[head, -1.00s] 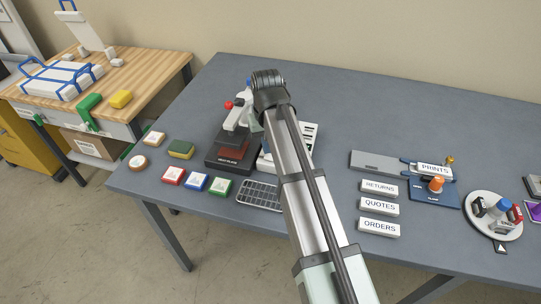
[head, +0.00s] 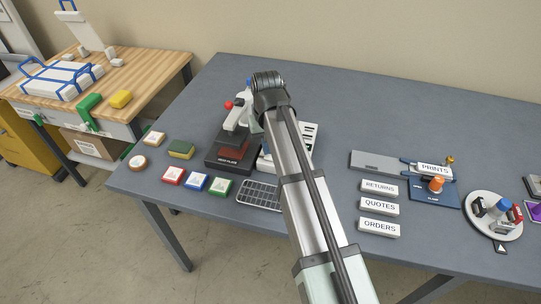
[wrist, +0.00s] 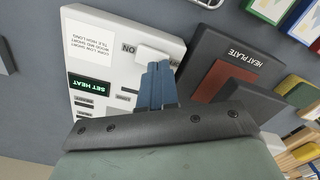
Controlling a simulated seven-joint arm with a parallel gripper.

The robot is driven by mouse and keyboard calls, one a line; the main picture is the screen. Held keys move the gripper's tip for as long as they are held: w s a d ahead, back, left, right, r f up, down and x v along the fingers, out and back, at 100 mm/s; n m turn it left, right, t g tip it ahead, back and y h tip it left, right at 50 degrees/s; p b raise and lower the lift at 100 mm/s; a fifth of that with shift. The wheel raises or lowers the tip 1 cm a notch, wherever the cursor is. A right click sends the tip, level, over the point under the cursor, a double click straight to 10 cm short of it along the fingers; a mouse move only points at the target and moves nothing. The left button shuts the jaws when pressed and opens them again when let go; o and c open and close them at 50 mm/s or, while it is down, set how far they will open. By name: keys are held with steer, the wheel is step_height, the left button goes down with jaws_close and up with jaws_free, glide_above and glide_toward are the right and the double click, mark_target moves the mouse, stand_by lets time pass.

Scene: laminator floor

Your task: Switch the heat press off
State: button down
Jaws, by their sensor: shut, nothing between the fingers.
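The heat press (head: 236,150) stands on the grey table, with a dark base marked HEAT PLATE and a red knob on its lever. Its plate (wrist: 228,80) also shows in the wrist view, dark with a red-brown pad. Beside it is a white control panel (wrist: 100,40) with a green SET HEAT display and an ON label; in the head view it is partly behind my arm. A white switch-like piece (wrist: 155,52) sits beside the ON label. My gripper (wrist: 157,68) is shut and empty, its blue fingertips at this piece; touching or just above, I cannot tell. The fingers partly hide it.
Colored blocks (head: 197,181) and a grey grid tray (head: 258,194) lie in front of the press. To the right are label blocks (head: 379,207), a blue stand (head: 435,195) and a round turntable (head: 487,228). The table behind the press is clear.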

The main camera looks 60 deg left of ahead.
steer(key=shift+f, duration=0.7)
stand_by(0.6)
steer(key=shift+r, duration=3.5)
